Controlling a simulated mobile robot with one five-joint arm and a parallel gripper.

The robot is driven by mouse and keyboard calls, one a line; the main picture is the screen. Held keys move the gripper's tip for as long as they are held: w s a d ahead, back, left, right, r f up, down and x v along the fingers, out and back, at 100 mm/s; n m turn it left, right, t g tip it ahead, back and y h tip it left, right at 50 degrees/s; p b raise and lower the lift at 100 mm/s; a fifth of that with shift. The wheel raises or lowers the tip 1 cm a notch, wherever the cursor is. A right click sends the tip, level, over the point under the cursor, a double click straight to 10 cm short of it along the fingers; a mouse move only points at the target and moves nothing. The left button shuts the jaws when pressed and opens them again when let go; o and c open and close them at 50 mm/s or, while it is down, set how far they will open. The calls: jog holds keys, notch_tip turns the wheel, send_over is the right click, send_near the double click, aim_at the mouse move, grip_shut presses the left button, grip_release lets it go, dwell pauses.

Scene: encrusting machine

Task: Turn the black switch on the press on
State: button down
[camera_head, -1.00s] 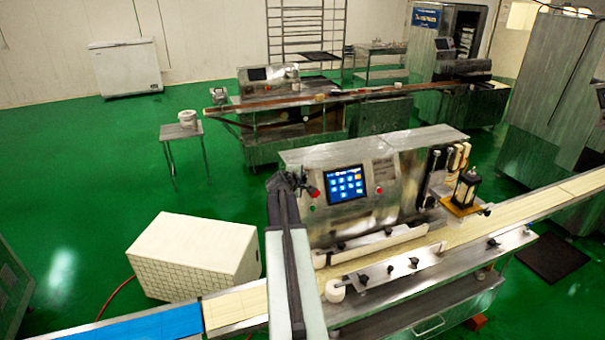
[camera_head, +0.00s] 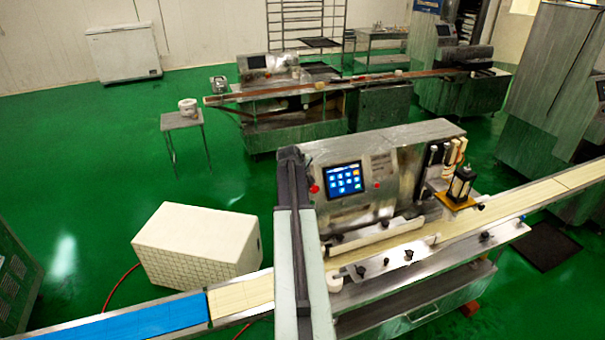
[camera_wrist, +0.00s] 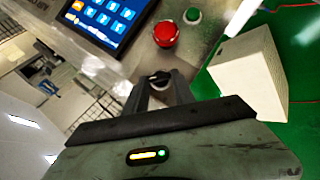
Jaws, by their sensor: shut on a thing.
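The press (camera_head: 410,180) is a steel machine with a lit blue touchscreen (camera_head: 344,181). In the wrist view the black switch (camera_wrist: 159,80) is a round knob on the steel panel, below the red button (camera_wrist: 165,33) in the picture. My gripper (camera_wrist: 159,88) has its two dark fingers on either side of the switch, shut on it. The switch's exact angle is hard to read between the fingers. In the head view my arm covers the left end of the panel and hides the switch and my gripper.
A green button (camera_wrist: 193,15) sits near the red one. A conveyor belt (camera_head: 240,298) runs along the front of the press. A white box (camera_head: 197,245) stands on the green floor at the left. A black lantern-like part (camera_head: 461,185) stands at the press's right end.

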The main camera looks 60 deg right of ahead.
dwell(0.4)
jog(key=c, duration=1.3)
grip_release()
jog(key=p+v, duration=0.5)
jog(key=v, duration=0.3)
jog(key=shift+p, duration=0.35)
